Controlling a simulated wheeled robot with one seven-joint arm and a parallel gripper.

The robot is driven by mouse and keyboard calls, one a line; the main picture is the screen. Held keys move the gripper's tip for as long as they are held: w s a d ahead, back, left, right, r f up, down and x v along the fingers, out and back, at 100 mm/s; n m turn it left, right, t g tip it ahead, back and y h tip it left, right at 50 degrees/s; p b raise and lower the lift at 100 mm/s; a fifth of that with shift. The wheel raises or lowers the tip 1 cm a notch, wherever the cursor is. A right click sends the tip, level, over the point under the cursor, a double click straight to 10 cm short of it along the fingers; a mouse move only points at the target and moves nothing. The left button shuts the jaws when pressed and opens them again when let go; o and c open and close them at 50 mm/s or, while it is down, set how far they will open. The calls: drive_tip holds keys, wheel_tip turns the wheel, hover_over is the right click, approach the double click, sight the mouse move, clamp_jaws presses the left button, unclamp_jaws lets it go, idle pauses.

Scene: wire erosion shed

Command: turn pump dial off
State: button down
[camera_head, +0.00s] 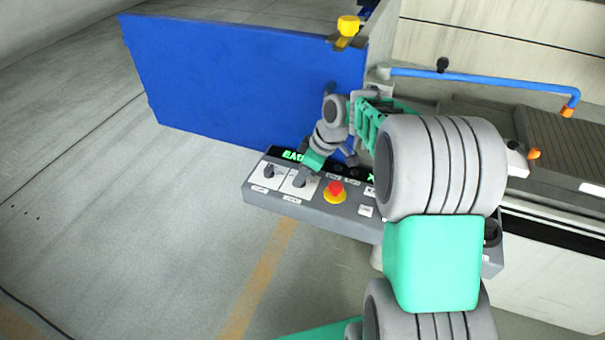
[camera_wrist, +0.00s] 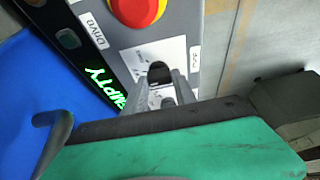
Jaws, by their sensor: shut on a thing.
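A grey control box (camera_head: 330,213) carries two dark dials on white plates, left of a red and yellow stop button (camera_head: 335,190). The dial nearer the button (camera_head: 299,181) is at my gripper (camera_head: 304,174). In the wrist view the same dark dial (camera_wrist: 159,72) sits between the two grey fingertips of my gripper (camera_wrist: 163,80), which are shut on it. The other dial (camera_head: 269,171) stands apart to the left. The small label (camera_wrist: 194,58) beside the held dial is too small to read, so I cannot tell its name. The fingers partly hide the dial's plate.
A blue panel (camera_head: 245,85) stands right behind the box. A blue rail (camera_head: 480,75) and the machine bed are at the right. Open floor (camera_head: 120,220) lies to the left.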

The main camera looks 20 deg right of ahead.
drive_tip(key=c, duration=1)
unclamp_jaws()
drive_tip(key=v, duration=0.7)
drive_tip(key=shift+r, duration=0.35)
drive_tip(key=shift+s+d, duration=0.15)
